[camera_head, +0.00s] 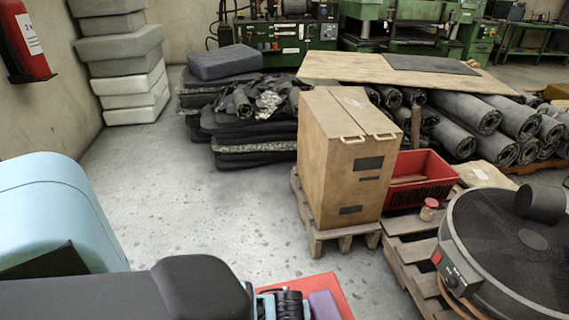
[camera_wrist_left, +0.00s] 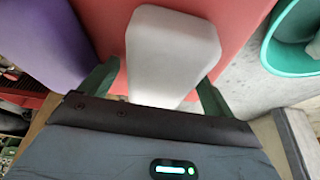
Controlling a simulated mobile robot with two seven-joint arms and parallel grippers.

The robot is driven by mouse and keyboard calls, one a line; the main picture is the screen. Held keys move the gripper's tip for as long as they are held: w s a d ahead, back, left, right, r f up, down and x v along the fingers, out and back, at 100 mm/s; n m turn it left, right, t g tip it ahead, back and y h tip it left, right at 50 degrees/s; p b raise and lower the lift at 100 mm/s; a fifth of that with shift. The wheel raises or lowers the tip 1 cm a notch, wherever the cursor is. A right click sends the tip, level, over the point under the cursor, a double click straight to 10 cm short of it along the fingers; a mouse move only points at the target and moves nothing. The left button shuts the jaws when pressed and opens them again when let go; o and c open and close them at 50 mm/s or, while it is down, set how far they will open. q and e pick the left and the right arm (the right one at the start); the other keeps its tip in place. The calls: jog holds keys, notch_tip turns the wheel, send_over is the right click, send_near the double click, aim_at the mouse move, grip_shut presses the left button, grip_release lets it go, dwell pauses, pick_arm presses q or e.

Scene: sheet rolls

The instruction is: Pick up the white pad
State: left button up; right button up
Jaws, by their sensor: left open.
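In the left wrist view the white pad (camera_wrist_left: 174,48) is a rounded pale block, wider at its far end. It lies over a red surface (camera_wrist_left: 240,25). My left gripper (camera_wrist_left: 158,84) is open, with one dark green finger on each side of the pad's near part. I cannot tell whether the fingers touch it. The near end of the pad runs to my gripper's dark body. In the head view the pad and the left gripper do not show. My right gripper is in neither view.
A purple object (camera_wrist_left: 38,42) lies left of the pad, and a teal bowl-like container (camera_wrist_left: 292,45) stands right. In the head view a wooden cabinet (camera_head: 330,160) stands on a pallet, near a red crate (camera_head: 425,178) and a large fan (camera_head: 515,245). Grey floor (camera_head: 190,200) is open left of the cabinet.

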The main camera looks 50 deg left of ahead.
pick_arm(q)
jog(key=c, duration=1.1)
jog(key=shift+o, duration=0.2)
jog(key=shift+r, duration=0.45)
notch_tip(320, 180, up, 3)
jog(key=shift+p, duration=0.4)
jog(key=s+a+r+p, duration=0.1)
jog(key=s+a, duration=0.8)
jog(key=s, duration=0.4)
jog(key=shift+r+p, duration=0.3)
jog(key=shift+p, duration=0.1)
